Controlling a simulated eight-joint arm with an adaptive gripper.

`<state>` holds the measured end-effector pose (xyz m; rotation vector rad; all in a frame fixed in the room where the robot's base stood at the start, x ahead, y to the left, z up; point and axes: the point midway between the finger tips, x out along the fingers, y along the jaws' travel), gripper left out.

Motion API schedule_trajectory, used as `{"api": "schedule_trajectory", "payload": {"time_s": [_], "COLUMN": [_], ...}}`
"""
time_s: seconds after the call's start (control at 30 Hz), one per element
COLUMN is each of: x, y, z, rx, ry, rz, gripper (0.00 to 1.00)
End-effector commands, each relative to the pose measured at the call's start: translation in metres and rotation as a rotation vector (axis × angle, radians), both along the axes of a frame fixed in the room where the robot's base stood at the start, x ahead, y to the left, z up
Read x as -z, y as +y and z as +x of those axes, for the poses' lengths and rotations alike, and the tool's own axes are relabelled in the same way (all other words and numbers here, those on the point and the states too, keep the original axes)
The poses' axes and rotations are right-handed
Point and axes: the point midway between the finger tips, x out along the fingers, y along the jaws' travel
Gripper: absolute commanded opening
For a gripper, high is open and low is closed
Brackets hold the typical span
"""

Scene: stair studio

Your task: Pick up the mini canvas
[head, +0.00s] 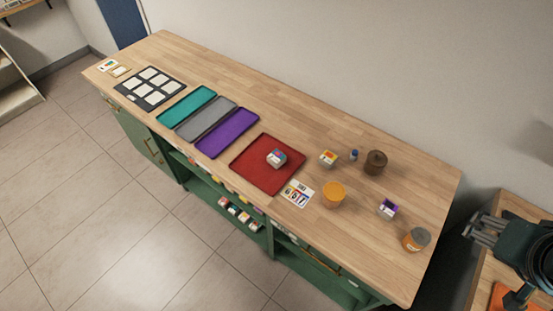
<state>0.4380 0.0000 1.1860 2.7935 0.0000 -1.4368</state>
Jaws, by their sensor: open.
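I cannot tell for certain which item is the mini canvas. Small square block-like pieces with coloured faces lie on the wooden worktop (330,231): a red, blue and white one (277,157) on the red tray (254,178), an orange and white one (328,158) right of the tray, and a purple and white one (388,208) farther right. A flat printed card (298,193) lies by the red tray's corner. My gripper (478,230) is at the right edge, past the worktop's right end, open and empty, apart from all these pieces.
An orange round tub (334,194), a brown lidded pot (375,162), a small blue bottle (354,155) and a grey-lidded jar (416,239) stand at the right. Teal (187,105), grey (206,119) and purple (227,133) trays and a black panel (150,88) lie leftward. The back strip is clear.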

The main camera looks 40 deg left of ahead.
Motion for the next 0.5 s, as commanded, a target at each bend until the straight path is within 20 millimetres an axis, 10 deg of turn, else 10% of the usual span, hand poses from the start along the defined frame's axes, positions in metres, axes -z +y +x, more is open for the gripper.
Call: {"api": "schedule_trajectory", "payload": {"time_s": [0.5], "x": [-0.009], "y": [0.034], "z": [0.029], "rx": [-0.112], "ry": [0.048], "rz": [-0.026], "gripper": [0.51]}}
